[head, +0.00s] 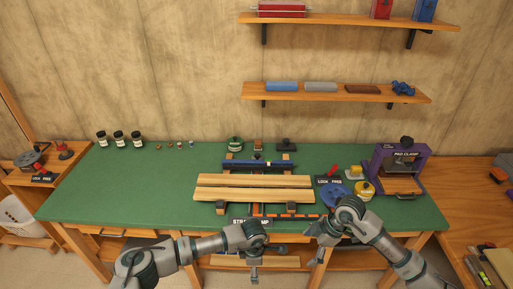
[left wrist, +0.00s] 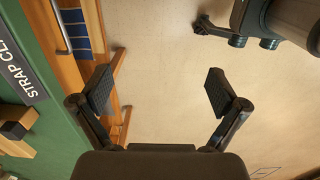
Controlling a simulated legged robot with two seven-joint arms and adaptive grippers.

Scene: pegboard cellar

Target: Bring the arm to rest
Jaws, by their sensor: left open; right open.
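My left arm comes in from the left in the head view, and its gripper (head: 254,268) hangs low in front of the bench's front edge. In the left wrist view the left gripper (left wrist: 163,92) has its two dark pads wide apart, with only bare floor between them. My right arm comes in from the lower right. Its gripper (head: 317,238) is open at the bench's front edge, right of the left gripper, and no held thing shows in it. The two grippers are apart.
The green bench (head: 120,190) carries wooden boards (head: 255,188) in a strap clamp, a purple pad clamp (head: 388,165), a yellow-lidded container (head: 364,190) and several jars. Wooden shelves (head: 340,94) hang behind. The bench's left top is largely clear. A side table (head: 475,225) stands right.

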